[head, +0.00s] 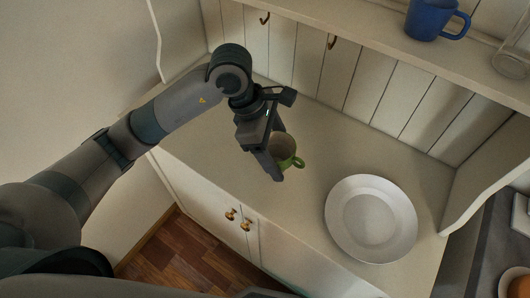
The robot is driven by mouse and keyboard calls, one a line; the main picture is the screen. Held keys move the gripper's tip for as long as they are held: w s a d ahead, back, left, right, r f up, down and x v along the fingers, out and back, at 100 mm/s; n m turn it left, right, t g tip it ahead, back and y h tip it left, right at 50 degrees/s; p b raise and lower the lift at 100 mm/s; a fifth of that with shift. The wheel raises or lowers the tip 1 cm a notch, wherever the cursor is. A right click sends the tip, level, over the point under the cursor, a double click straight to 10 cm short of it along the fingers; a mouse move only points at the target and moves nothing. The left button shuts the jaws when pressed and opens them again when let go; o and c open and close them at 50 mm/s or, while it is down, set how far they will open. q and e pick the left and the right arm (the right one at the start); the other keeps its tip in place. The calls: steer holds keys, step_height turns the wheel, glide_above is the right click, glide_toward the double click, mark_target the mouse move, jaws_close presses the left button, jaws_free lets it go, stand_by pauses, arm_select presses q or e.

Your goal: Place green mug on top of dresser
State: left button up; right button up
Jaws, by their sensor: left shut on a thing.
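The green mug (286,153) is at the middle of the head view, over the dresser's counter. Its green handle points right and its pale inside shows. My left gripper (276,172) is shut on the mug at its left side and hides part of it. I cannot tell whether the mug's base touches the counter. The dresser (230,153) is cream, with a wide top surface, cupboard doors with brass knobs below and a panelled back. My right gripper is not in view.
A white plate (371,218) lies on the counter right of the mug. A blue mug (432,19) and a clear glass (512,62) stand on the shelf (350,22) above. Hooks hang under the shelf. The counter left of the gripper is clear.

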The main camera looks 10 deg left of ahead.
arm_select(q)
steer(key=w+a+f, duration=0.1)
steer(key=a+p, duration=0.1)
steer(key=w+a+f, duration=0.1)
steer(key=shift+w+a+f, duration=0.3)
steer(key=shift+a+f, duration=0.05)
steer(key=shift+f, duration=0.1)
steer(key=shift+f+p, duration=1.15)
steer(key=shift+f, duration=0.75)
steer(key=shift+f, duration=0.1)
